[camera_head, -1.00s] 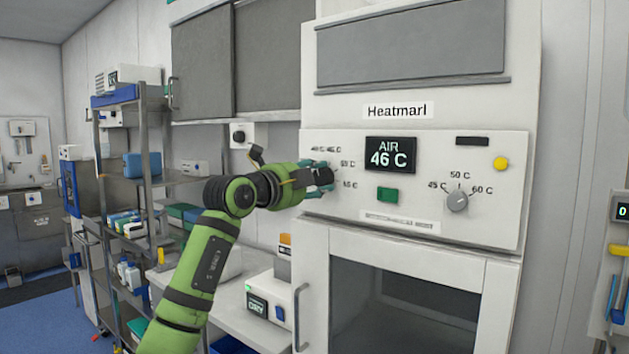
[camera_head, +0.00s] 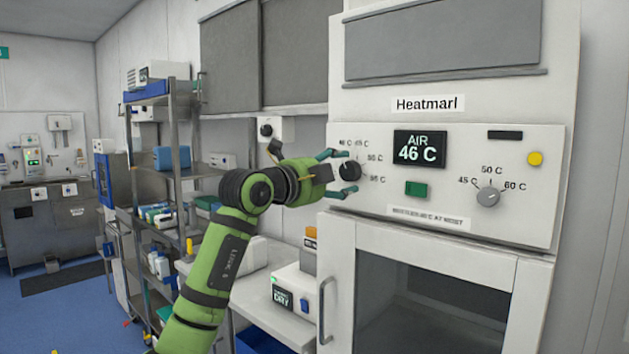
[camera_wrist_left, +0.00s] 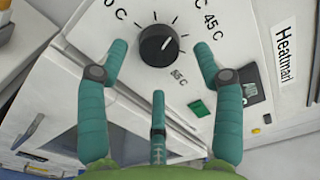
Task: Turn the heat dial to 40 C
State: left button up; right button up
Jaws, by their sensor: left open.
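The heat dial is a round black knob (camera_head: 350,171) at the left of the white warmer's panel, ringed by temperature marks. In the left wrist view the knob (camera_wrist_left: 158,46) shows a white pointer line slanting to the upper right, toward the 45 C side. The display (camera_head: 419,147) reads AIR 46 C. My left gripper (camera_head: 349,172) is open in front of the dial, its teal fingers spread on either side. In the left wrist view my left gripper (camera_wrist_left: 160,49) shows gaps between fingers and knob. My right gripper is out of view.
A second, grey knob (camera_head: 488,197) is at the panel's right, with a green button (camera_head: 416,188) and a yellow button (camera_head: 535,158). The cabinet door (camera_head: 430,290) is shut below. A side table with boxes (camera_head: 297,290) and a shelf rack stand left.

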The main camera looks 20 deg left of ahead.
pick_arm(q)
jog(key=v, duration=0.9)
